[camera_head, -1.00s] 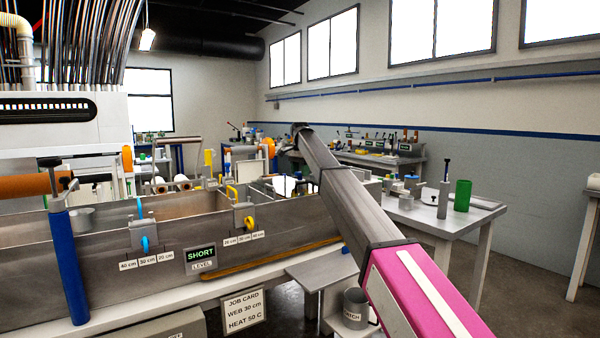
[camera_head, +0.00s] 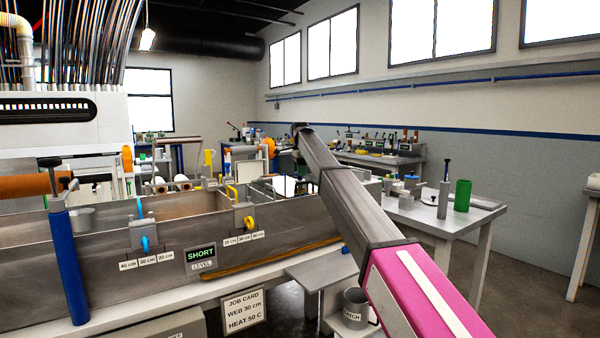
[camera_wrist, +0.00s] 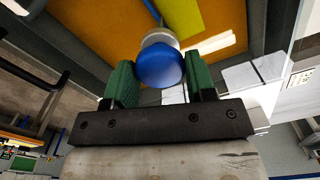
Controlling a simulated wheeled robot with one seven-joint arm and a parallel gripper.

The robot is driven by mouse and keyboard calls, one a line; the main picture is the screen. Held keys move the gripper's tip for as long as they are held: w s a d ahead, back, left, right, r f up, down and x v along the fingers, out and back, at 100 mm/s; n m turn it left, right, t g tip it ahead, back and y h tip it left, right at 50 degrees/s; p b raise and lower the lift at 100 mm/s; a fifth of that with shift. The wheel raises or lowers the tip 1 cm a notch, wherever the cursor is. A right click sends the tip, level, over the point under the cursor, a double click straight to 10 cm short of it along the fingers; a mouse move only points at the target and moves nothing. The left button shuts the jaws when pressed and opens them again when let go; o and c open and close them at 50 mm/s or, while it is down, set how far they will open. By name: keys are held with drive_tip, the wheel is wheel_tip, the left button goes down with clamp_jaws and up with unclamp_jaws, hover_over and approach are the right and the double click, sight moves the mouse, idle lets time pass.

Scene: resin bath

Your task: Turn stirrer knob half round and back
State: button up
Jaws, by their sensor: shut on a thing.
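A round blue knob on a pale grey collar (camera_wrist: 160,66) sits between the two green finger pads of my gripper (camera_wrist: 160,82) in the wrist view. I take it to be the stirrer knob, and my gripper is shut on it. An orange-brown surface and a yellow strip (camera_wrist: 181,14) lie behind it. In the head view my arm crosses the right half, and the gripper and this knob cannot be made out there. The steel resin bath (camera_head: 100,290) stands at the left, with a green-lit level display reading SHORT (camera_head: 201,254).
The bath's front carries a blue knob (camera_head: 146,243) and a yellow knob (camera_head: 249,222) beside centimetre scales. A blue post (camera_head: 68,262) stands at the left. A catch cup (camera_head: 355,308) is below my arm. A white table (camera_head: 425,216) with a green cylinder (camera_head: 463,195) is at the right.

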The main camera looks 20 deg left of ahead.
idle(0.3)
drive_tip(key=o, duration=0.9)
drive_tip(key=shift+r, duration=0.15)
wheel_tip(320, 180, up, 11)
drive_tip(key=shift+f, duration=0.2)
